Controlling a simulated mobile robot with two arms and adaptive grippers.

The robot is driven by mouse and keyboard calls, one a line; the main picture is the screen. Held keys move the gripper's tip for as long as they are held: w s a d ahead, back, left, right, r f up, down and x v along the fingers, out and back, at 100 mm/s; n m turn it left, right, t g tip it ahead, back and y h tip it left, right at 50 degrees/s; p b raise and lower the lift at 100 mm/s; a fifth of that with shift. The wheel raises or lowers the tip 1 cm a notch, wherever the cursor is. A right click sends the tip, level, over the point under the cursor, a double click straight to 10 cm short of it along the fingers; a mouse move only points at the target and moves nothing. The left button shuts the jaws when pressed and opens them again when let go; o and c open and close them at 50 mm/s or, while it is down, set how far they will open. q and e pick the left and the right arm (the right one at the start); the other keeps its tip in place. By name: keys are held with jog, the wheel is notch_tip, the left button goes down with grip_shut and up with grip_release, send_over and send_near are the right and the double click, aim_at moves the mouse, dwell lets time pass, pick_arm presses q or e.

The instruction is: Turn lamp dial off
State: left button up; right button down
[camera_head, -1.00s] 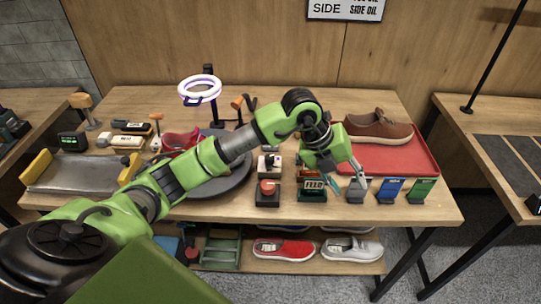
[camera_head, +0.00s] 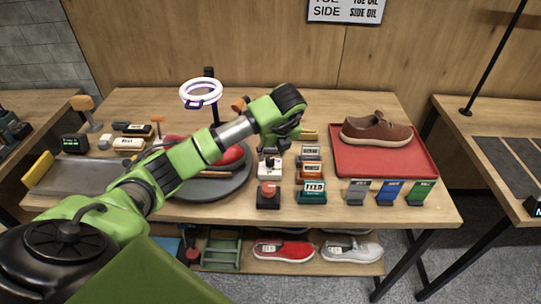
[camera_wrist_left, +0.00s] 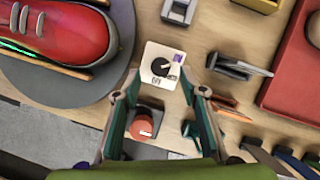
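The lamp dial is a small white box with a black knob (camera_wrist_left: 161,67); in the head view the dial box (camera_head: 269,166) stands on the table behind a red-button box (camera_head: 268,196). My left gripper (camera_wrist_left: 159,82) is open, with nothing between its fingers. In the wrist view its fingertips lie at either side of the dial's near edge, and the knob shows between and just beyond them. In the head view the left gripper (camera_head: 276,148) hangs above the dial, its fingers partly hidden. The ring lamp (camera_head: 201,92) looks bright white. My right gripper is out of view.
A round dark turntable (camera_head: 220,185) with a red shoe (camera_wrist_left: 62,30) is left of the dial. Several small labelled boxes (camera_head: 311,192) stand close on the right. A red tray (camera_head: 420,158) holds a brown shoe (camera_head: 376,130).

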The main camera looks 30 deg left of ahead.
aim_at(270, 159)
pick_arm(q)
jog(key=shift+p+x, duration=0.3)
jog(key=shift+x, duration=1.9)
grip_shut()
